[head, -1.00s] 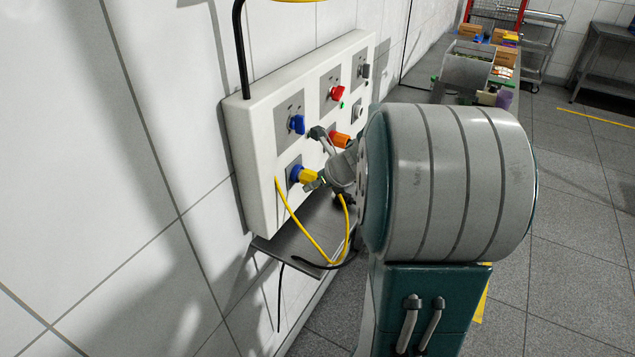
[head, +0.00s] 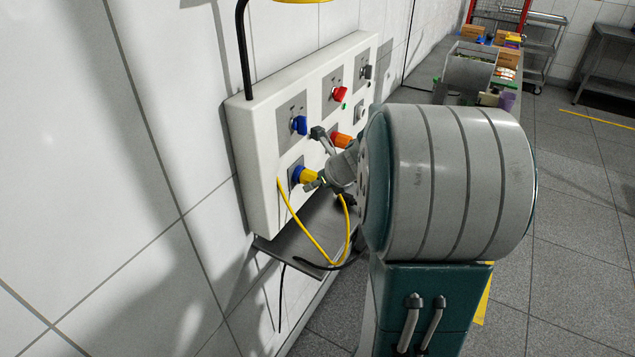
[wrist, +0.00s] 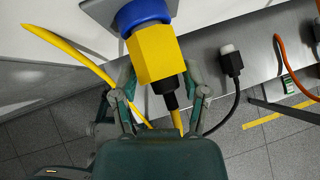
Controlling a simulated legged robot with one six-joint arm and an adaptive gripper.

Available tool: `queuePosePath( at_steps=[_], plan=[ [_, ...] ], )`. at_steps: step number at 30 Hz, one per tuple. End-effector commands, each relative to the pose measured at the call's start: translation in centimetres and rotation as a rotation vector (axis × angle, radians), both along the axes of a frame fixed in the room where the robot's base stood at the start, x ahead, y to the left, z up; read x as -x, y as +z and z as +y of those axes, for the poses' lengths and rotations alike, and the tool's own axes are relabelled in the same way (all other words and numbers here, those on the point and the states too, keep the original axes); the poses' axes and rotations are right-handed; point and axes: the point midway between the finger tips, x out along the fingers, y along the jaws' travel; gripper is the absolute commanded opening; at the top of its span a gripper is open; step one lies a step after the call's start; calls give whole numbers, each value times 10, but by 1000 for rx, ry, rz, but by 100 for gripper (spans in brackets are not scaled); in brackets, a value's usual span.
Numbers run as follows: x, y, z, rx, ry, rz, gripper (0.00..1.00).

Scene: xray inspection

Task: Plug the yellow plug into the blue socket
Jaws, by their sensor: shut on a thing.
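The yellow plug (head: 309,176) is at the blue socket (head: 297,174) low on the white wall panel. In the wrist view the yellow plug (wrist: 155,55) meets the blue ring of the socket (wrist: 143,12), with no gap visible between them. How deep it sits cannot be told. My gripper (head: 318,183) is shut on the plug's rear end; in the wrist view its fingers (wrist: 160,97) stand on either side of the plug's black cable end. A yellow cable (head: 318,246) hangs in a loop below the panel.
A grey shelf (head: 290,246) juts out below. A black plug (wrist: 231,60) lies on it.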

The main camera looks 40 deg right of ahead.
Motion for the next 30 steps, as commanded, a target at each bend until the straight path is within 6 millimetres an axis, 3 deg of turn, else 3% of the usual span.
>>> queuePosePath(
  at_steps=[16, 17, 19, 30],
  plan=[
    [-4, 0, 2, 0, 6, -1, 1],
    [-4, 0, 2, 0, 6, -1, 67],
    [-4, 0, 2, 0, 6, -1, 98],
    [-4, 0, 2, 0, 6, 0, 98]
  ],
)
